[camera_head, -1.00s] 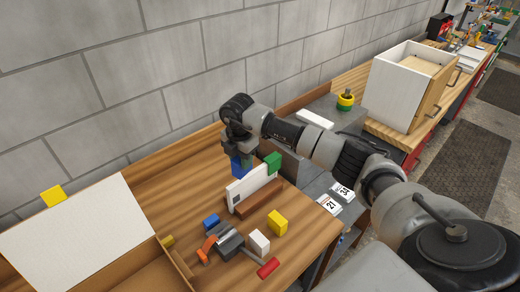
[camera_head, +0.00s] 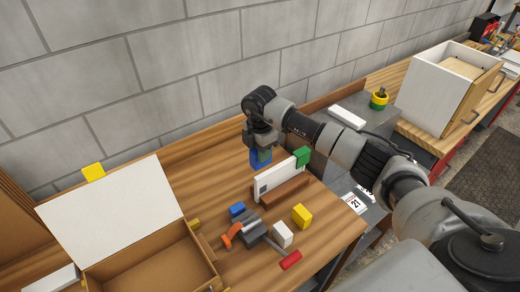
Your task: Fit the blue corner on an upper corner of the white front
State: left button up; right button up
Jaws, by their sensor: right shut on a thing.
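The white front (camera_head: 276,181) stands upright in a brown wooden base (camera_head: 287,191) on the table. A green corner (camera_head: 302,156) sits at its upper right corner. My right gripper (camera_head: 262,150) is shut on the blue corner (camera_head: 257,163), close to the upper left end of the white front. The blue corner appears just behind or above that edge; I cannot tell whether it touches. The gripper's fingers partly cover it. My left gripper is not in view.
A blue block (camera_head: 237,209), white block (camera_head: 282,234), yellow block (camera_head: 302,215) and a grey clamp-like tool (camera_head: 249,232) with orange and red parts lie in front. An open box (camera_head: 150,262) is at left. A white cabinet (camera_head: 432,90) stands at back right.

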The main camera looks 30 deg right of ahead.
aim_at(260, 176)
jog(key=shift+f+b, duration=3.65)
jog(key=shift+f, duration=1.7)
jog(key=shift+f, duration=0.2)
jog(key=o, duration=1)
jog(key=shift+r, duration=0.1)
notch_tip(260, 176, up, 10)
jog(key=b, duration=0.3)
jog(key=shift+r, duration=0.35)
